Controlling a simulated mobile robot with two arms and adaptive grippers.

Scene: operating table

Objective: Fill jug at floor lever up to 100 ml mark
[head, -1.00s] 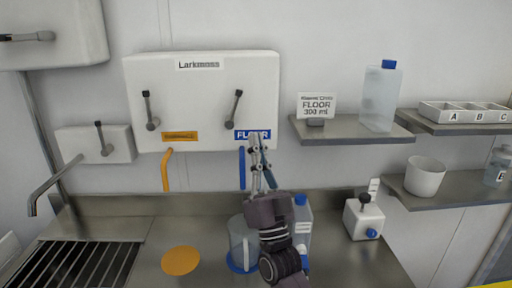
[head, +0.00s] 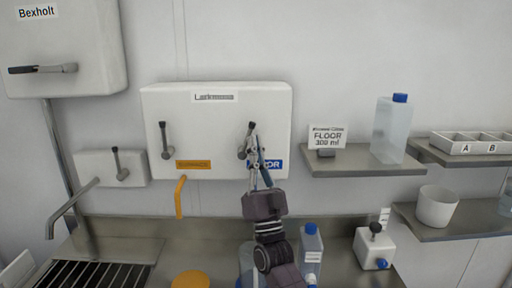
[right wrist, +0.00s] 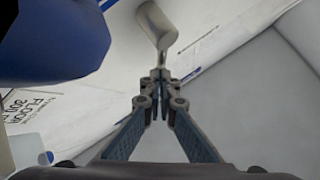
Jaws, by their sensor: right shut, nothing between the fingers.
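The white Larkmoss box (head: 217,105) on the wall has two grey levers. The right lever (head: 244,151) stands above the blue FLOOR label (head: 276,164), and its knob tilts up to the right. My right gripper (head: 253,143) is shut and empty, its fingertips overlapping this lever in the head view. In the right wrist view a grey lever (right wrist: 156,25) lies just beyond the shut fingertips (right wrist: 160,76); I cannot tell whether they touch. The clear jug (head: 246,257) stands below, partly hidden by my right arm. The blue hose is mostly hidden. My left gripper is not in view.
The orange-label lever (head: 165,140) and orange hose (head: 180,197) are to the left. A blue-capped bottle (head: 311,245) stands right of my arm. A shelf (head: 350,160) holds a FLOOR 300 ml sign (head: 327,136) and a tall bottle (head: 392,130). A metal tap (head: 72,208) is at left.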

